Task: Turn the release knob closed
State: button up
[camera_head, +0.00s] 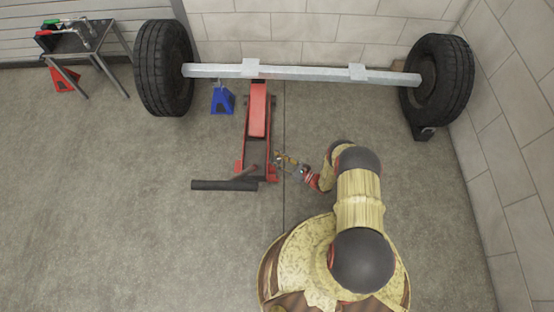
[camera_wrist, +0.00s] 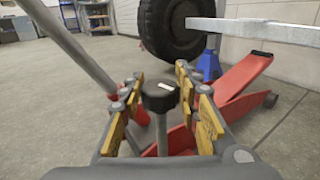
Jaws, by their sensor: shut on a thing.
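The release knob (camera_wrist: 160,96) is a black cap with a white mark, on a grey stem in the middle of the wrist view. My gripper (camera_wrist: 160,78) has its yellow-padded fingers on either side of the knob and is shut on it. In the head view my gripper (camera_head: 283,160) is at the right side of the red floor jack's (camera_head: 258,108) near end. The knob is too small to make out there. The jack also shows in the wrist view (camera_wrist: 242,75), behind the right finger.
The jack's dark handle (camera_head: 222,185) extends left; its grey pole (camera_wrist: 72,46) rises at left in the wrist view. An axle (camera_head: 310,73) with two tyres lies beyond. A blue stand (camera_head: 222,101) is left of the jack. A tool table (camera_head: 75,42) stands far left. Left floor is clear.

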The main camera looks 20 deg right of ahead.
jog(key=c, duration=0.5)
jog(key=shift+a, duration=0.1)
jog(key=shift+c, duration=0.2)
jog(key=shift+a+m+t+h, duration=0.1)
jog(key=shift+m+t+h, duration=0.6)
jog(key=shift+m+h, duration=0.25)
jog(key=shift+m+t+h, duration=0.45)
jog(key=shift+t+h, duration=0.05)
jog(key=shift+h, duration=0.45)
jog(key=o, duration=1.2)
jog(key=shift+s+d, duration=0.15)
jog(key=shift+d, duration=0.05)
